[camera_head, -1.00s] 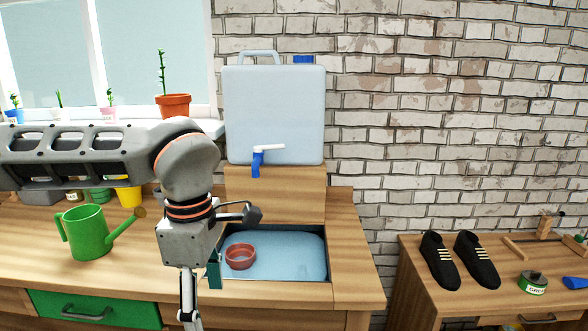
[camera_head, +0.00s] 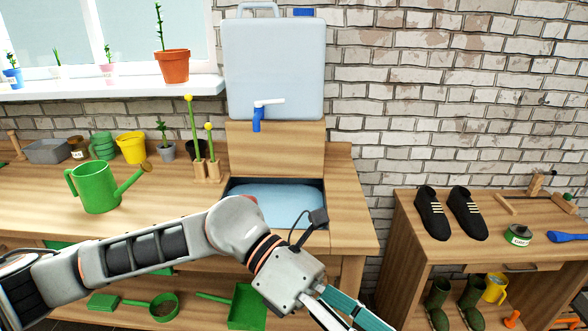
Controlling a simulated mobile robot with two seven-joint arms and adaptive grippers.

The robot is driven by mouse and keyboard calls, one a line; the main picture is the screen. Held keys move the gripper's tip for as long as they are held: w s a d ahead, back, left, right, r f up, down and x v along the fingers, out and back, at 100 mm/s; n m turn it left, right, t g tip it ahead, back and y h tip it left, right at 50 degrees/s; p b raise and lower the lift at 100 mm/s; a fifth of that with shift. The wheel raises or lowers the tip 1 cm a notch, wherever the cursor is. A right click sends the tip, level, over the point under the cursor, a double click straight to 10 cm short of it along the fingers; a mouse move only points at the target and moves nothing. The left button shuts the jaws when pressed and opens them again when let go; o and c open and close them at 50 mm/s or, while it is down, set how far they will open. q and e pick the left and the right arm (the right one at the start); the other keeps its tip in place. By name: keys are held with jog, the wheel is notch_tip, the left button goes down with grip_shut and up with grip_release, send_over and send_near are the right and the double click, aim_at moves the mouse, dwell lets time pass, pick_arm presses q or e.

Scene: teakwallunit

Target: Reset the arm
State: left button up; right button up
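My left arm comes in from the lower left, and its gripper (camera_head: 350,318) hangs low in front of the bench, right of and below the sink. Its fingers, with teal and white parts, run off the bottom edge, so I cannot tell whether they are open or shut. The arm crosses in front of the sink (camera_head: 275,200) and hides its front part. My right gripper is not in view.
A green watering can (camera_head: 97,188) stands on the wooden bench, left of yellow flowers in wooden holders (camera_head: 207,170). A water tank (camera_head: 273,65) with a blue tap stands behind the sink. Black shoes (camera_head: 432,213) stand on the right-hand table. Green tools (camera_head: 247,307) lie below the bench.

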pick_arm(q)
jog(key=w+d+r+n+t+h, duration=0.2)
jog(key=w+r+n+t+h, duration=0.4)
jog(key=n+h, duration=0.5)
jog(key=w+a+f+n+t+y+p, duration=0.2)
jog(key=w+a+f+n+t+y, duration=0.7)
jog(key=n+t, duration=1.05)
jog(key=a+f+n+g+y, duration=0.1)
jog(key=a+f+n+y, duration=0.3)
jog(key=a+f+n, duration=0.45)
jog(key=a+f+n+g+y, duration=0.1)
jog(key=a+f+n+y, duration=0.3)
jog(key=f, duration=0.8)
jog(key=s+a+f+n+g+y, duration=0.3)
jog(key=s+a+f+n+g, duration=0.2)
jog(key=s+a+f, duration=0.6)
notch_tip(320, 180, down, 5)
jog(key=shift+s+a+f+y, duration=0.15)
jog(key=shift+s+y, duration=0.15)
jog(key=shift+s, duration=0.9)
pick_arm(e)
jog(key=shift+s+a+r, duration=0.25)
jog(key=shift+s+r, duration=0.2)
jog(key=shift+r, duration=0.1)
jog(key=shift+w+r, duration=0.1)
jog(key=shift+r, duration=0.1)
